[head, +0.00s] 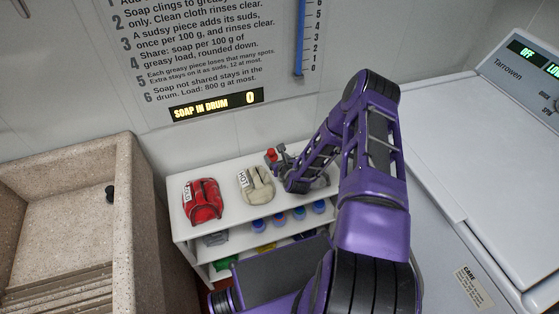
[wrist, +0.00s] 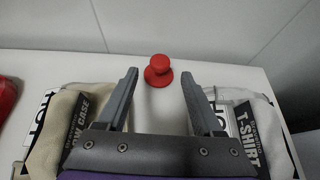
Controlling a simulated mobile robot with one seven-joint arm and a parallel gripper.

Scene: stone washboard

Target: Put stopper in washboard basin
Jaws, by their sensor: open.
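The stopper (wrist: 158,70) is red, with a round knob on a wider base. It stands on the white shelf top, near the wall. In the head view the red stopper (head: 271,155) shows just left of my gripper (head: 282,158). In the wrist view my gripper (wrist: 158,88) is open and empty, with its two fingers apart and the stopper between and just beyond their tips. The washboard basin (head: 70,215) is a speckled stone tub at the left of the head view, with a ridged slope at its lower end and a small dark spot on its inner right wall.
The shelf top (head: 228,185) also holds a red bundle (head: 202,202) and a cream pillow case (head: 256,184). A T-shirt bundle (wrist: 255,135) lies right of my gripper. Several blue-capped items (head: 280,219) stand below. A white machine (head: 480,150) stands at the right.

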